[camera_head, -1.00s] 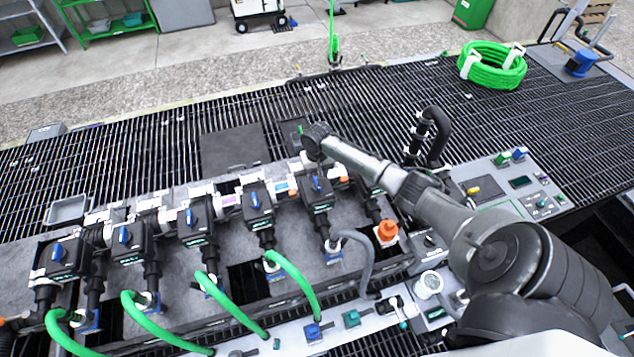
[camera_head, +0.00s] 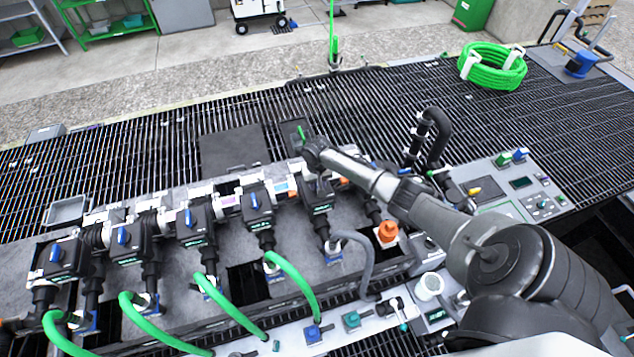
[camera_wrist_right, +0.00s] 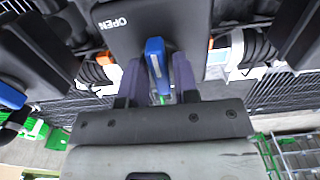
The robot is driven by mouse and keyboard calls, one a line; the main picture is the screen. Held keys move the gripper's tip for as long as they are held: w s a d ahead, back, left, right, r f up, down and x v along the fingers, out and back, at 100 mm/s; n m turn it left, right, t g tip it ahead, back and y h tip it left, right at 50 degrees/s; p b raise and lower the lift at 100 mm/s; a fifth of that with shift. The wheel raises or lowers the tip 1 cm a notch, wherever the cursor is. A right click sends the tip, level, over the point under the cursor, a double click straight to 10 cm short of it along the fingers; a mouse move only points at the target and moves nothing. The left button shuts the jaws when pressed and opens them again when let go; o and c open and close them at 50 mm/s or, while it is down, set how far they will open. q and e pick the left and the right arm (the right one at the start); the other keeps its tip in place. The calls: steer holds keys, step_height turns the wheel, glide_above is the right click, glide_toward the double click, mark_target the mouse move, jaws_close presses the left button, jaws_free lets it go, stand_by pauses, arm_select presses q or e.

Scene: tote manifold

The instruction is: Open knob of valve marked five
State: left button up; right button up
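A row of black valves with blue knobs runs across the manifold (camera_head: 225,235). The fifth valve from the left (camera_head: 320,212) is under my right gripper (camera_head: 318,180), which hangs down over its top. Its blue knob (camera_wrist_right: 155,60) shows in the right wrist view between the two fingers of my right gripper (camera_wrist_right: 157,75). The fingers are apart, one on each side of the knob, with what looks like a narrow gap. The word OPEN (camera_wrist_right: 112,22) appears upside down on the valve cover. Its number cannot be read. My left gripper is not in view.
Neighbouring valves (camera_head: 260,203) and (camera_head: 195,223) stand close on the left. An orange cap (camera_head: 387,232) and a grey hose (camera_head: 362,255) are near the fifth valve. Green hoses (camera_head: 290,275) curve in front. A black bent pipe (camera_head: 438,130) rises to the right; open grating (camera_head: 370,95) lies behind.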

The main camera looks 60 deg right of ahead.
jaws_close()
